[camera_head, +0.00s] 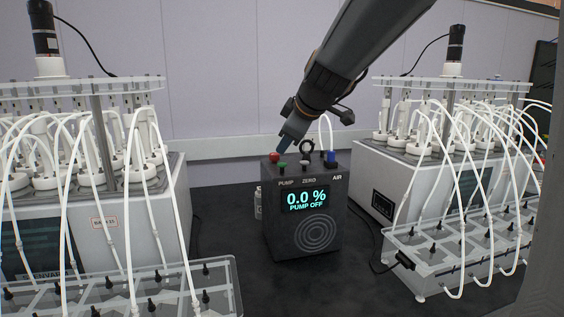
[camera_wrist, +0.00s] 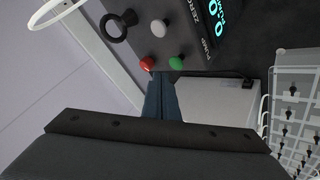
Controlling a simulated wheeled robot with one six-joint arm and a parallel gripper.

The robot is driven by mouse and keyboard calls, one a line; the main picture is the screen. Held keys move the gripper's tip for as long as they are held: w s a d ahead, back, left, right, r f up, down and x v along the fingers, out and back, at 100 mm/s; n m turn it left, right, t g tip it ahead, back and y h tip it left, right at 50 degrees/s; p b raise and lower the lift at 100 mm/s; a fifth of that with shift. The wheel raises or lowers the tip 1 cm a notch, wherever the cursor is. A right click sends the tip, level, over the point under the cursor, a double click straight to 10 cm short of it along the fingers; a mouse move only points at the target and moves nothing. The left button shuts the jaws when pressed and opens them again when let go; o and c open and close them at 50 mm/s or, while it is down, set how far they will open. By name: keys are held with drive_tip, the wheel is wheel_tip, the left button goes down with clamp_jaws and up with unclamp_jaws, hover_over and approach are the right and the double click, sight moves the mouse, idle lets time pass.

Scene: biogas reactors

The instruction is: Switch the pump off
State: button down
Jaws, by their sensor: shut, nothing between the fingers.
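The dark grey pump box (camera_head: 305,235) stands upright on the dark bench between two reactor units. Its lit display (camera_head: 306,200) reads "0.0 %" and "PUMP OFF", under the labels PUMP, ZERO and AIR. On its top are a red button (camera_head: 274,157), a green button (camera_head: 282,165), a grey-white button (camera_head: 305,163) and a blue fitting (camera_head: 330,157). My gripper (camera_head: 282,148) is shut and empty, its tips right by the red button. In the wrist view the tips (camera_wrist: 160,76) are close to the red button (camera_wrist: 147,64) and green button (camera_wrist: 176,63). I cannot tell whether they touch.
Reactor units with many white tubes stand at left (camera_head: 135,215) and right (camera_head: 400,170). Clear racks with black valves (camera_head: 205,278) sit in front of them. A black ring-shaped fitting (camera_wrist: 114,27) is on the box top. A cable lies right of the box. Bench in front is clear.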

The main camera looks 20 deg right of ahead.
wheel_tip(320, 180, up, 5)
drive_tip(key=shift+f+p, duration=0.1)
drive_tip(key=shift+p, duration=0.95)
drive_tip(key=shift+d, duration=0.1)
